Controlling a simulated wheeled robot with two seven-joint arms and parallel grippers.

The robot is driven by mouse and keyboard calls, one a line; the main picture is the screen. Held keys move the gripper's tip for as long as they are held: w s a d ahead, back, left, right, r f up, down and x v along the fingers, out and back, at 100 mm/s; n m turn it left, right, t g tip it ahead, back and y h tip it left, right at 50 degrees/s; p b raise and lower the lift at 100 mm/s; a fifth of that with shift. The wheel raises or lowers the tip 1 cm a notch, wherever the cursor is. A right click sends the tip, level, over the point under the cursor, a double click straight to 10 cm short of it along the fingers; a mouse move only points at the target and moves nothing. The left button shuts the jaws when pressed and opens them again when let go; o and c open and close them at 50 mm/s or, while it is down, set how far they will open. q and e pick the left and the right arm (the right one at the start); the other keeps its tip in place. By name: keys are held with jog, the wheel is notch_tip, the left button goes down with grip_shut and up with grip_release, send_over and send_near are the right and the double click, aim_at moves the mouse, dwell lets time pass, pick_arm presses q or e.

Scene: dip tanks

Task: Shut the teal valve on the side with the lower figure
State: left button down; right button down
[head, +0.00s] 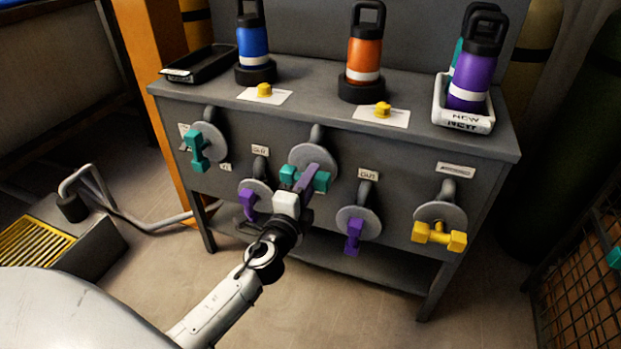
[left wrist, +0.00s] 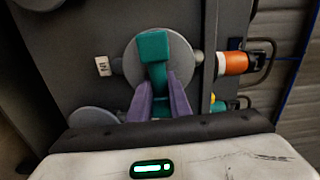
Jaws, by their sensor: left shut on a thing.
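A teal valve (head: 321,181) sits on a round grey plate in the middle of the cabinet front. Its handle lies roughly crosswise in the head view. My left gripper (head: 306,180) is shut on this handle, with its purple fingers partly covering it. In the left wrist view the teal handle (left wrist: 154,48) runs down between the two fingers (left wrist: 160,100). A second teal valve (head: 196,148) is at the cabinet's left end, its handle pointing mostly down, with nothing touching it. I cannot read any figures on the small labels. My right gripper is not in view.
Two purple valves (head: 353,236) and a yellow valve (head: 439,235) share the front. A blue bottle (head: 253,42), an orange bottle (head: 364,52), yellow knobs (head: 382,109), a black tray (head: 205,62) and a white holder (head: 463,122) with bottles stand on top.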

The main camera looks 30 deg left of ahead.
pick_arm(q)
jog(key=shift+d+m, duration=0.1)
jog(key=shift+m, duration=0.3)
jog(key=c, duration=1.6)
grip_release()
jog(key=shift+c, duration=0.2)
jog(key=shift+s+f, duration=0.1)
jog(key=shift+s, duration=0.2)
jog(key=b+v, duration=0.1)
jog(key=v, duration=0.8)
jog(key=shift+s, duration=0.35)
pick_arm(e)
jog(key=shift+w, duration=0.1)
pick_arm(q)
jog(key=shift+d, duration=0.1)
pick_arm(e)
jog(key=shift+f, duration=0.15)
